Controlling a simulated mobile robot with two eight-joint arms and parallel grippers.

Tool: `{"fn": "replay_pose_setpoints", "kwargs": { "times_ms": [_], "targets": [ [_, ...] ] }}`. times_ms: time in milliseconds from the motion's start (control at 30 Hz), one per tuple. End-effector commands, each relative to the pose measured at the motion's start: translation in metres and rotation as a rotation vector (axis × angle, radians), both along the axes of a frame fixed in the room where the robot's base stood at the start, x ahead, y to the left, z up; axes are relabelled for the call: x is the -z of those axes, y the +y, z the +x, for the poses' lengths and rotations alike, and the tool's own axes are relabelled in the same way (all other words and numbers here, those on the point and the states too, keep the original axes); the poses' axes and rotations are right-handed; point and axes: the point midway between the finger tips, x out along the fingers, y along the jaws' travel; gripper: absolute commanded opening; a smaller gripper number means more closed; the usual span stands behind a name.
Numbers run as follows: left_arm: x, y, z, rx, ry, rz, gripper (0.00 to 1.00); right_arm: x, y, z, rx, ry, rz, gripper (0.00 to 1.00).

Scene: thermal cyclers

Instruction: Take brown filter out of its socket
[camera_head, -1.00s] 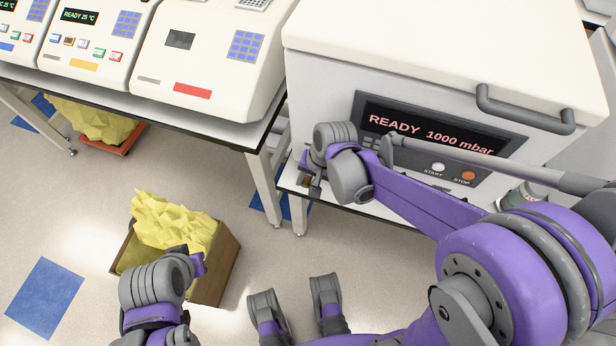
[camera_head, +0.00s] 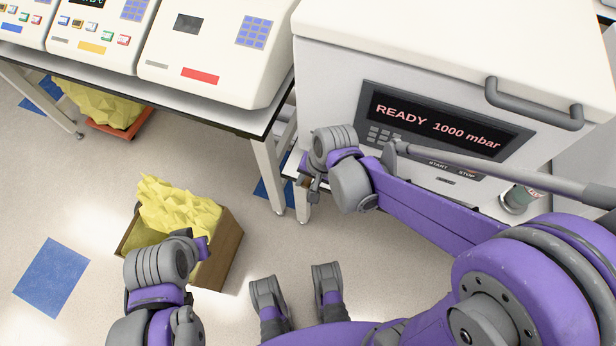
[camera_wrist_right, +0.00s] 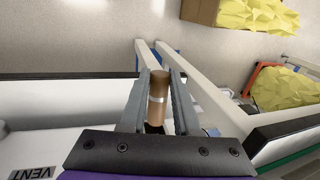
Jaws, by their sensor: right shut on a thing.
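The brown filter (camera_wrist_right: 158,95) is a short brown cylinder with a pale band, seen in the right wrist view. My right gripper (camera_wrist_right: 160,76) is shut on it, with one grey finger along each side. A dark patch shows at its lower end; I cannot tell whether that is the socket. In the head view my right gripper (camera_head: 310,187) is at the front left corner of the large white machine (camera_head: 330,75), and the filter is not clear there. My left gripper (camera_head: 203,247) is low on the left, its fingers hidden.
The machine's display (camera_head: 440,118) reads READY 1000 mbar. White cyclers stand on a bench (camera_head: 235,118) at the left. A cardboard box (camera_head: 225,250) with yellow crumpled material stands on the floor near my left arm. A small jar (camera_head: 517,198) stands right of my right arm.

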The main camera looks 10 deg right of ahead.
Motion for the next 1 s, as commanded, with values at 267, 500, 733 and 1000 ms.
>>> {"fn": "replay_pose_setpoints", "kwargs": {
  "times_ms": [267, 500, 733, 1000],
  "targets": [
    [0.000, 0.000, 0.000, 0.000, 0.000, 0.000, 0.00, 0.000, 0.000, 0.000, 0.000, 0.000, 0.000, 0.00],
    [-0.008, 0.000, 0.000, 0.000, -0.003, 0.000, 0.00, -0.010, 0.000, 0.000, 0.000, -0.001, 0.000, 0.00],
    [-0.021, 0.000, 0.000, 0.000, -0.007, 0.000, 0.00, -0.024, 0.000, 0.000, 0.000, -0.001, 0.000, 0.00],
    [-0.034, 0.000, 0.001, 0.000, -0.011, 0.000, 0.00, -0.039, 0.000, 0.000, 0.000, -0.001, 0.000, 0.00]
  ]
}}
